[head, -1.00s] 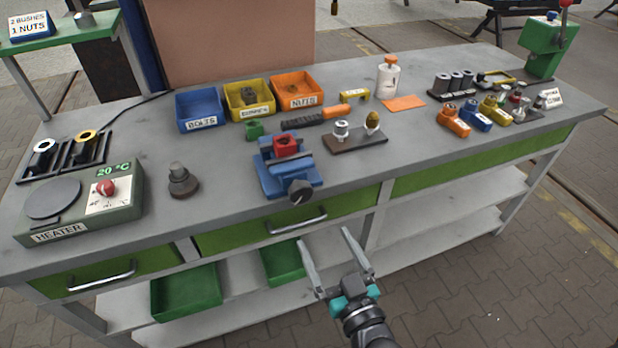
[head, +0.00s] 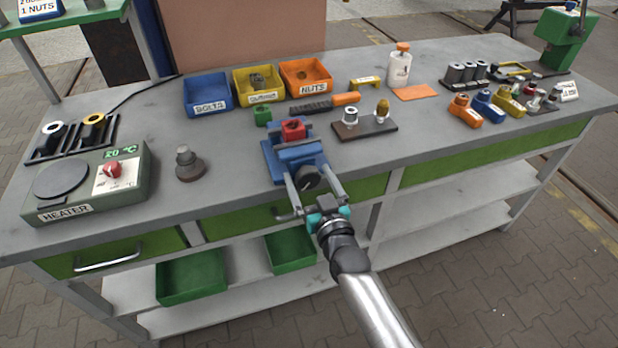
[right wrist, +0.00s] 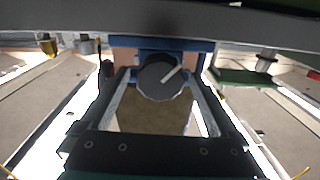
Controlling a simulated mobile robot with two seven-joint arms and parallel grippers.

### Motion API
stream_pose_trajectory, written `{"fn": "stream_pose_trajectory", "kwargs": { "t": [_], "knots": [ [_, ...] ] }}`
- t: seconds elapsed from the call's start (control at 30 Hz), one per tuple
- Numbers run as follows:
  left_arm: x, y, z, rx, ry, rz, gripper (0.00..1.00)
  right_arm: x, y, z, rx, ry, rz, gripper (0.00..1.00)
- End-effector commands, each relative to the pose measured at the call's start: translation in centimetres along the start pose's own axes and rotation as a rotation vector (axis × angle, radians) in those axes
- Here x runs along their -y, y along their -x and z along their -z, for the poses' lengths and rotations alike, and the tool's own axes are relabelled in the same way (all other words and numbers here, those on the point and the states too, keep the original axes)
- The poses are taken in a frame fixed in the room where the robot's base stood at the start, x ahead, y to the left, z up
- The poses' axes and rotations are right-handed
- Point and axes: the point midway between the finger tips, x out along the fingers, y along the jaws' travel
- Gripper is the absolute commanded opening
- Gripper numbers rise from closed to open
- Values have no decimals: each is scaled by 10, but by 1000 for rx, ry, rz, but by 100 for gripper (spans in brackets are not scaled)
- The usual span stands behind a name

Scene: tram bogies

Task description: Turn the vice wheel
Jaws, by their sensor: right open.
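The blue vice (head: 292,158) stands at the front edge of the workbench with a red part (head: 293,130) at its jaws. Its dark round wheel (head: 308,177) faces the front and carries a pale line. My right gripper (head: 309,187) is open, with one finger on each side of the wheel. In the right wrist view the wheel (right wrist: 160,77) sits between the far ends of the two fingers, with the pale line pointing to the upper right. I cannot tell whether the fingers touch it. My left gripper is not in view.
The grey workbench (head: 225,190) has a drawer with a handle under the vice. A dark fitting (head: 189,164) and the heater (head: 88,186) stand to the left. A dark block with two fittings (head: 365,128) lies to the right. Blue, yellow and orange bins stand behind.

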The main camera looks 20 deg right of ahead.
Motion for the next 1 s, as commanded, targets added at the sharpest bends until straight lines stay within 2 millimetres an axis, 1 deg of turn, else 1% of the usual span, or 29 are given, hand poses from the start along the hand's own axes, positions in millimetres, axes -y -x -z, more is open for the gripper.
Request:
{"fn": "stream_pose_trajectory", "kwargs": {
  "t": [0.1, 0.37, 1.0],
  "knots": [
    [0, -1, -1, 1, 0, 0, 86, 0, -4, 0, -1, 0, 0, 96],
    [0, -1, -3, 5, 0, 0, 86, 0, -5, 0, 0, 0, 0, 96],
    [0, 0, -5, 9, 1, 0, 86, 0, -4, 0, 0, 0, 0, 24]
  ]
}}
